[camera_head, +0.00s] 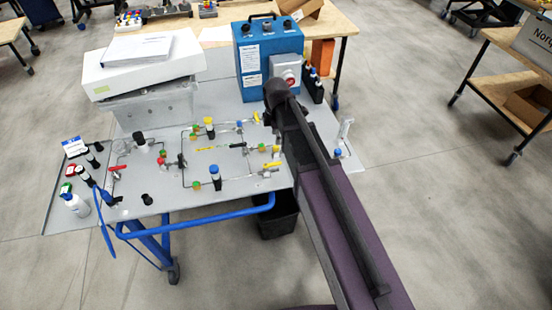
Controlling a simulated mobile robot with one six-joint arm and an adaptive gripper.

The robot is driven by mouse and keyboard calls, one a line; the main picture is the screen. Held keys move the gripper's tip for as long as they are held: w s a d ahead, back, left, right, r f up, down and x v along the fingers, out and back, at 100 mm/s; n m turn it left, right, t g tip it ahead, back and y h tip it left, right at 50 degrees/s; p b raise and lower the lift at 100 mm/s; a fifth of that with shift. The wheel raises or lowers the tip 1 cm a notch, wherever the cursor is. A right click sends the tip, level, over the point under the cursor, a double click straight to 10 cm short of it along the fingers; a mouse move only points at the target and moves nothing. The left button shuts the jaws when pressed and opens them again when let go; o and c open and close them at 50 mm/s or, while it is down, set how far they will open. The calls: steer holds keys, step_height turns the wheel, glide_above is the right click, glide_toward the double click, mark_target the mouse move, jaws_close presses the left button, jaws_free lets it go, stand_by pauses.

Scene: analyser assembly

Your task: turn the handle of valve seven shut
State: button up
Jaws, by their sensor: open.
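A tubing panel (235,196) on a blue-framed cart carries several small valves. The valve numbers are too small to read, so I cannot tell which is valve seven. My gripper (268,118) is open over the panel's back right part, largely hidden by my own arm. I cannot tell whether it touches anything.
A blue box (268,50) with a grey-and-red switch stands behind the panel. A white box (150,68) and a clear bin (155,104) stand back left. Small bottles, including a white one (76,204), stand at the left edge. A blue rail (195,218) runs along the front.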

mark_target(276, 163)
steer(key=shift+f, duration=0.15)
stand_by(0.3)
step_height(276, 163, down, 14)
steer(key=b, duration=1.4)
steer(key=shift+r, duration=0.25)
jaws_close()
